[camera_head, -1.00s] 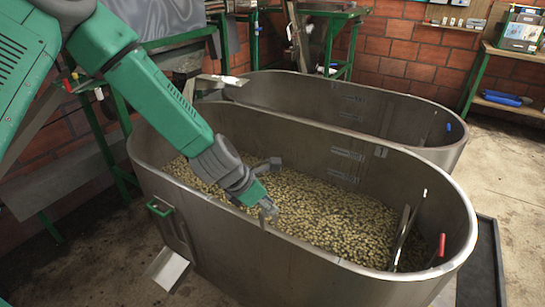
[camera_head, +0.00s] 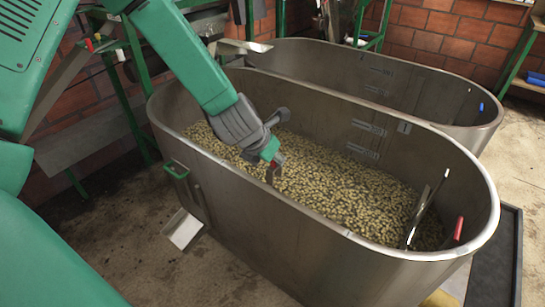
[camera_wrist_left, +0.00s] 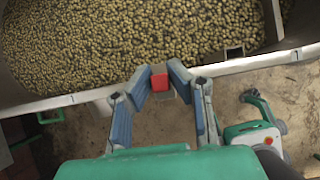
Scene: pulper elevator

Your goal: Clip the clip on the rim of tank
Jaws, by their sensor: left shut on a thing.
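The near steel tank (camera_head: 300,250) holds a bed of pale beans or cherries, and its rim (camera_head: 335,231) runs round the top. My left gripper (camera_head: 278,145) hangs over the tank, inside the rim in the head view. In the left wrist view, my left gripper (camera_wrist_left: 159,88) is shut on a small red-ended clip (camera_wrist_left: 159,82), beside the rim (camera_wrist_left: 90,95). The clip's lower part is hidden, and I cannot tell whether it touches the rim.
A second steel tank (camera_head: 440,110) stands behind the near one. A red-handled thing (camera_head: 457,229) and a metal bar (camera_head: 416,215) sit inside the tank's right end. A green handle (camera_head: 176,170) and a small chute (camera_head: 183,230) are on its left front.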

